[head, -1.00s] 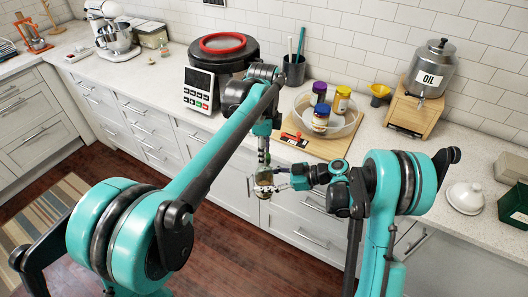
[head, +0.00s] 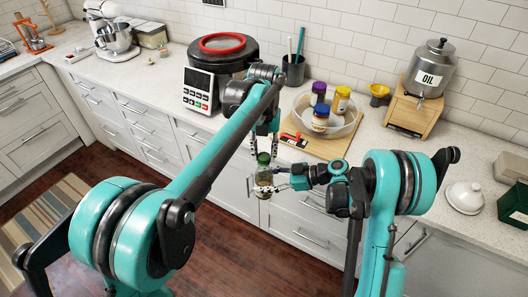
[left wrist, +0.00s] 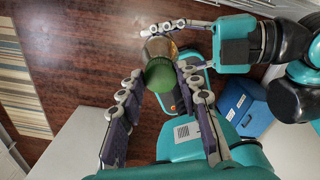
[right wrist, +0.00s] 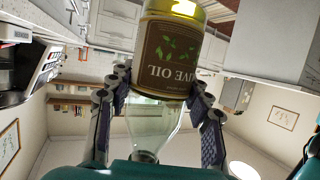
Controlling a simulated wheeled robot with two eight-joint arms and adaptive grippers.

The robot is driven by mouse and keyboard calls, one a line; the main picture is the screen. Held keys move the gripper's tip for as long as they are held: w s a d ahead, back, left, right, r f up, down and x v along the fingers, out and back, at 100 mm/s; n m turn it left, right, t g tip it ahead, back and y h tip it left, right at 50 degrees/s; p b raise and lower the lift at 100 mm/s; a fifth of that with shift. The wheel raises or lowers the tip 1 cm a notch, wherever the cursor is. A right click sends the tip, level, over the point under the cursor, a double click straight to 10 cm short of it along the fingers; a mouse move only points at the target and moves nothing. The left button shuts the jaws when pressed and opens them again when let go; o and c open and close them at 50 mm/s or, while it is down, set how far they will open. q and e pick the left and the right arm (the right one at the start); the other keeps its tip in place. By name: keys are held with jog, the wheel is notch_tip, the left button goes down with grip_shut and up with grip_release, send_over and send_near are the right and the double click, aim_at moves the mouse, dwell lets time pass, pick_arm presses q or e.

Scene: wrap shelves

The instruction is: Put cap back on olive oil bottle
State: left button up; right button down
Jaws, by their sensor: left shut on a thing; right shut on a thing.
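The olive oil bottle (head: 263,184) is upright, held in front of the drawers. It fills the upper middle of the right wrist view (right wrist: 170,45), with its label upside down. My right gripper (head: 284,178) is shut on it from the side. The green cap (head: 264,158) is at the bottle's top; the left wrist view shows the cap (left wrist: 160,76) over the bottle (left wrist: 158,48). Whether it is fully seated cannot be seen. My left gripper (head: 265,142) is above, fingers on either side of the cap; small gaps or contact there are hard to make out.
A white lidded dish (head: 466,199) stands at the right. Drawers are close behind the bottle.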

pick_arm(q)
jog(key=o, duration=0.7)
jog(key=shift+o, duration=0.2)
jog(key=shift+r, duration=2.25)
jog(key=shift+c, duration=0.4)
